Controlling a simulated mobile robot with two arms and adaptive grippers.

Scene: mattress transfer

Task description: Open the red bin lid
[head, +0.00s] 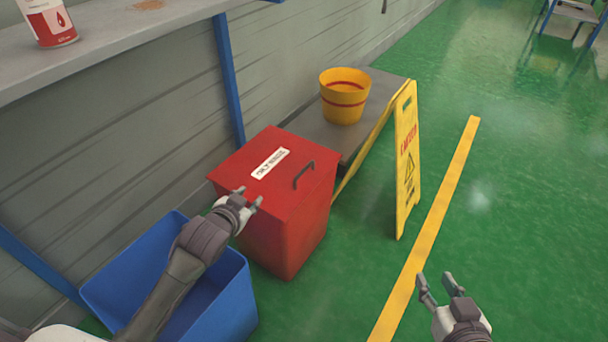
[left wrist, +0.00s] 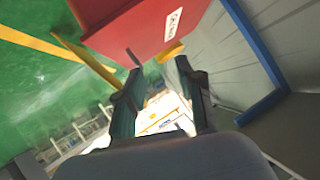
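The red bin (head: 285,235) stands on the green floor, and its flat red lid (head: 240,165) lies shut on top. The lid has a white label (head: 270,163) and a dark handle (head: 303,174) toward its right side. My left gripper (head: 249,197) is open and empty at the lid's near left edge, left of the handle. I cannot tell whether it touches the lid. The left wrist view shows the open fingers (left wrist: 156,66) with the red bin (left wrist: 135,30) beyond them. My right gripper (head: 434,278) is open and empty over the floor at the lower right.
An open blue bin (head: 235,300) stands at the near left, beneath my left arm. Behind the red bin, a low grey bench (head: 375,90) holds a yellow bucket (head: 343,105).

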